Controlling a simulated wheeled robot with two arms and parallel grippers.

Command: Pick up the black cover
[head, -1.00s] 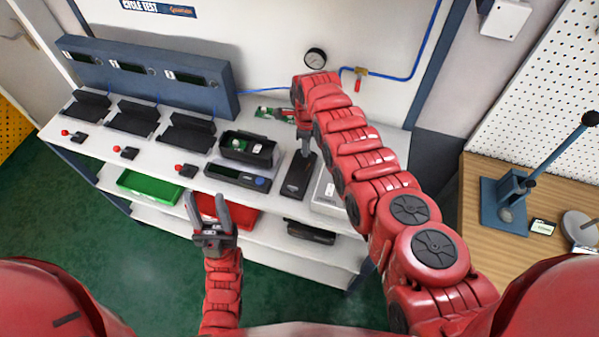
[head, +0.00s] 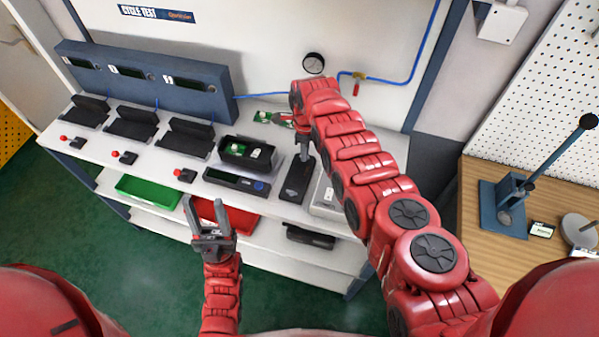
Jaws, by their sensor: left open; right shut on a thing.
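A flat, long black part (head: 297,184), which looks like the black cover, is at the front of the white bench, right of the centre. My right gripper (head: 304,152) points down at its far end and is shut on it. The forearm hides part of the gripper, and I cannot tell whether the part is clear of the bench top. My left gripper (head: 207,208) is open and empty, in front of the bench edge and above the shelf level.
An open black housing (head: 228,160) with green and white pieces inside stands left of the part, behind a dark device with a display (head: 236,180). A green board (head: 263,117) lies behind. Green (head: 148,191) and red (head: 243,222) bins and a black object (head: 310,236) are on the shelf below.

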